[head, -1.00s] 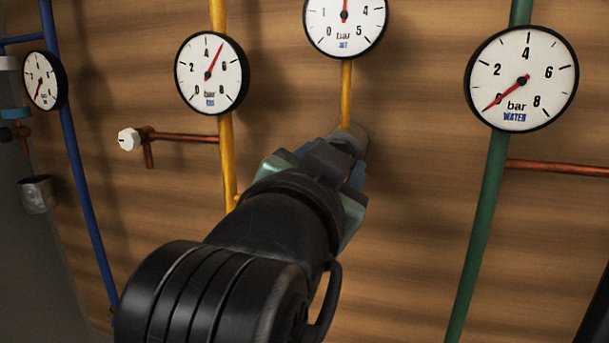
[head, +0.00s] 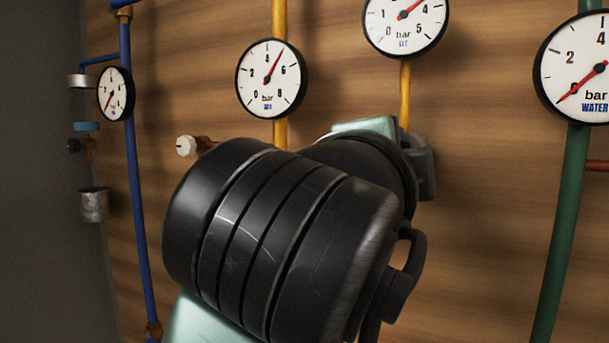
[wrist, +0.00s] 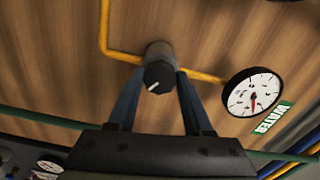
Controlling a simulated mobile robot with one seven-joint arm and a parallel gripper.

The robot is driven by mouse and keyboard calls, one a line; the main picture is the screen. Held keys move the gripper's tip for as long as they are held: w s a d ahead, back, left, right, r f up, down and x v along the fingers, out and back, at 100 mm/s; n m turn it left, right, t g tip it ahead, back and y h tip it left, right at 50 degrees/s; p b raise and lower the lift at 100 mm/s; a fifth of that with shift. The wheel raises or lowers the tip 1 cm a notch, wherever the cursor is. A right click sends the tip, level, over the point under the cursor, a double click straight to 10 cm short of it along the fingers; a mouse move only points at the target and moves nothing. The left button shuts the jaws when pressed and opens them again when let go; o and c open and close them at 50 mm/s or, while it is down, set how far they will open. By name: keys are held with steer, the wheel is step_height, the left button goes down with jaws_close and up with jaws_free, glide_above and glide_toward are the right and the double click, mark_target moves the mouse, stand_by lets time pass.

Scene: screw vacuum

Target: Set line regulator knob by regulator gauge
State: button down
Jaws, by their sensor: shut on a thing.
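The line regulator knob (wrist: 157,76) is dark, with a white mark on its face, in the wrist view. My gripper (wrist: 159,82) is shut on it, one finger on each side. In the head view my own wrist hides the knob and fingertips; only a grey part of the regulator (head: 426,168) shows at their right. The regulator gauge (head: 398,28) is cut by the top edge above it, on a yellow pipe. Its red needle points up and right, towards the 4. A round gauge (wrist: 244,97) on a yellow pipe shows right of the knob in the wrist view.
Another gauge (head: 258,88) on a yellow pipe reads between 4 and 6. A water gauge (head: 573,80) on a green pipe (head: 563,220) is at the right. A blue pipe (head: 134,180) with a small gauge (head: 115,94) is at the left. A white-tipped valve (head: 186,146) juts out nearby.

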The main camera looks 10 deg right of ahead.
steer(key=m+b, duration=0.3)
steer(key=m, duration=0.7)
steer(key=shift+m+b, duration=0.3)
steer(key=shift+m, duration=0.3)
steer(key=shift+c, duration=1.5)
jaws_free()
